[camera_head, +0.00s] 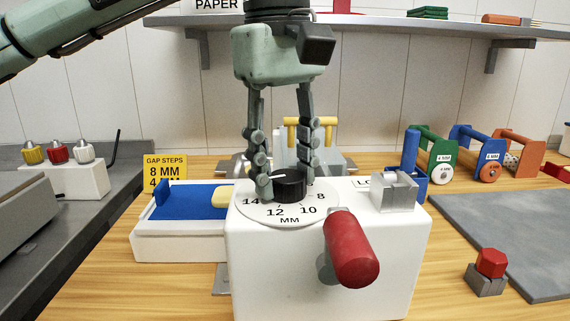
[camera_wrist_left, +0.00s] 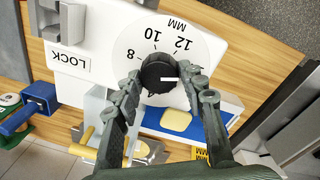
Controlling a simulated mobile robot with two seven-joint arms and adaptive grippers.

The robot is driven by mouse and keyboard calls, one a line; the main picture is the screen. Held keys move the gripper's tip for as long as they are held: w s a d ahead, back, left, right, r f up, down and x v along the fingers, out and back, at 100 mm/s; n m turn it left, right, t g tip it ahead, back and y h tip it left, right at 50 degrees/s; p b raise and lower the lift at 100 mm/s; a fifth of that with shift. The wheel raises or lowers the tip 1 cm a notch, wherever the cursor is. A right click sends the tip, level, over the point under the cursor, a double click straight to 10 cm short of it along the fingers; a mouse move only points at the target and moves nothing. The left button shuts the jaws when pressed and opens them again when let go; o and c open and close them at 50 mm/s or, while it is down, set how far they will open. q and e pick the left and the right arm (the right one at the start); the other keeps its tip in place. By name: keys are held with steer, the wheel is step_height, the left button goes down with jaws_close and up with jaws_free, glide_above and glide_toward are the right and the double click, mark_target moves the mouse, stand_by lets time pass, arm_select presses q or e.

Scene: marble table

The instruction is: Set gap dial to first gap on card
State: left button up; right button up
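The yellow card (camera_head: 165,168) reads "GAP STEPS", with "8 MM" first and a partly covered line starting with 4. The gap dial is a black knob (camera_head: 290,187) on a white numbered disc (camera_head: 262,213) marked 8, 10, 12, 14 and MM. The knob's white pointer line faces left in the head view, on the 14 side, away from 8. My left gripper (camera_head: 286,186) points down with its fingers on either side of the knob. In the left wrist view, thin gaps seem to show between the fingers and the knob (camera_wrist_left: 158,73). My right gripper is out of view.
The white machine body (camera_head: 320,270) has a red-handled lever (camera_head: 351,250) in front and a metal lock block (camera_head: 395,192) at right. A blue-topped tray (camera_head: 190,208) with a yellow piece is at left. Coloured holders (camera_head: 490,152) and a grey mat (camera_head: 510,235) lie right.

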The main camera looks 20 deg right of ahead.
arm_select(q)
steer(key=c, duration=0.5)
steer(key=shift+c, duration=0.3)
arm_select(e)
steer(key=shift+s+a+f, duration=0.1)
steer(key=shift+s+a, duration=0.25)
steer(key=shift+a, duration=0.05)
